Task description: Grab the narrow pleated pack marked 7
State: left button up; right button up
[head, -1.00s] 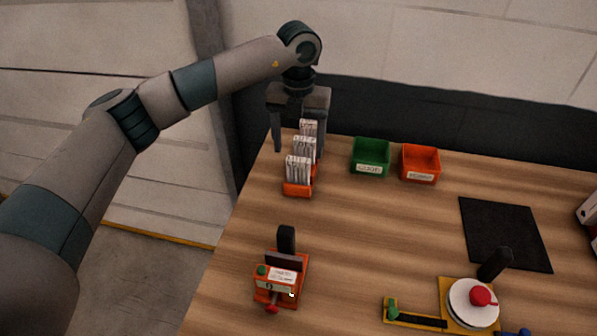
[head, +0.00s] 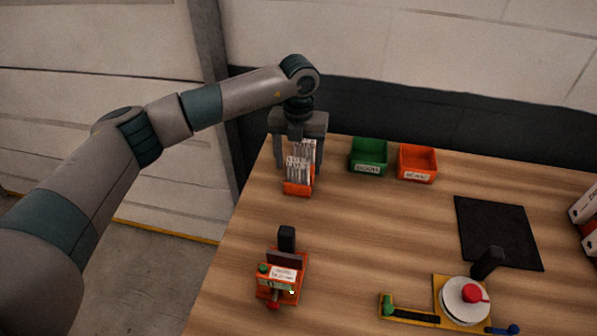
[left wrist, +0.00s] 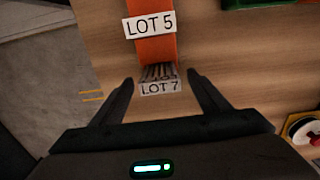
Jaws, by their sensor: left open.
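The narrow pleated pack marked LOT 7 (left wrist: 159,73) shows its folded edges and white label in the left wrist view, at the end of an orange rack (left wrist: 155,48). My left gripper (left wrist: 160,82) is open, with one finger on each side of this pack and a gap to each. A second label, LOT 5 (left wrist: 150,27), lies farther up the rack.
A green bin (head: 369,157) and an orange bin (head: 418,163) stand right of the rack. An orange fixture (head: 281,277) is nearer me. A black mat (head: 497,233) and a yellow-based device with a white disc (head: 465,300) are at right. The middle of the table is clear.

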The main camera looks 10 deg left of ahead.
pick_arm(q)
jog(key=c, duration=1.1)
pick_arm(e)
jog(key=shift+d, duration=0.1)
pick_arm(q)
jog(key=shift+r, duration=0.1)
pick_arm(e)
jog(key=shift+f, duration=0.1)
